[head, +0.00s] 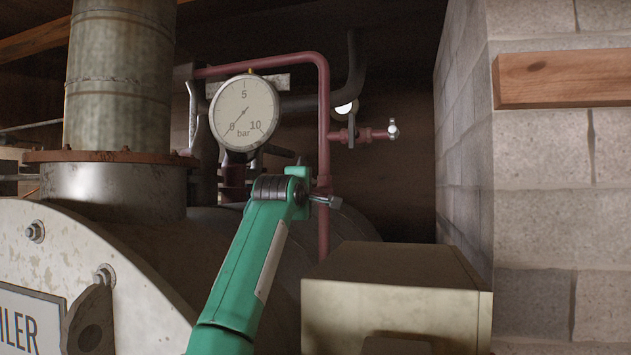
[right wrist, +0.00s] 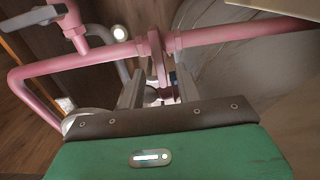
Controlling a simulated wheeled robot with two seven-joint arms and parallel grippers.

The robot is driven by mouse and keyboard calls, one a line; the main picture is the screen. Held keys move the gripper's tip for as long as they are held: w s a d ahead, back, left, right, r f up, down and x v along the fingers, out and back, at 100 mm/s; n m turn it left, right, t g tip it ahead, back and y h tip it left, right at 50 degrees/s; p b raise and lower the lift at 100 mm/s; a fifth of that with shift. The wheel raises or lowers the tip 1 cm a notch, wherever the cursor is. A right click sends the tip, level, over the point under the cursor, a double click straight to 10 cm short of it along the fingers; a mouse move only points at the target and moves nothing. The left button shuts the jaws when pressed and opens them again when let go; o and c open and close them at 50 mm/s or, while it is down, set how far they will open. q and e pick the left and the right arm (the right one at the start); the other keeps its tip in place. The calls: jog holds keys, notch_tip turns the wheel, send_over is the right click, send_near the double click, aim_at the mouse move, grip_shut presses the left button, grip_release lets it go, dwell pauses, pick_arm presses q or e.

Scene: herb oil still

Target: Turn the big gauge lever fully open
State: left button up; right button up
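The big gauge (head: 244,112) has a round white dial marked 0, 5, 10 bar, with its needle by the 0. A dark handle-like part (head: 280,152) shows just right of its base; I cannot tell its exact position. In the right wrist view, part of the gauge's pale rim (right wrist: 75,118) shows behind my gripper body. My right gripper (head: 323,201) is right of and below the gauge, by the vertical red pipe. My left gripper is out of view.
The red pipe (head: 323,110) has a side branch with a small tap (head: 393,130), also in the wrist view (right wrist: 48,15). A metal box (head: 390,275) stands at front right, a block wall (head: 545,180) beyond. The boiler (head: 140,290) with its flue (head: 120,80) fills the left.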

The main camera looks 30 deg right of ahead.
aim_at(316, 192)
jog(key=p+x, duration=0.3)
jog(key=shift+w+d+r, duration=0.2)
jog(key=shift+d+r, duration=0.05)
jog(key=shift+w+d+f, duration=0.2)
jog(key=shift+w+d, duration=0.15)
grip_shut()
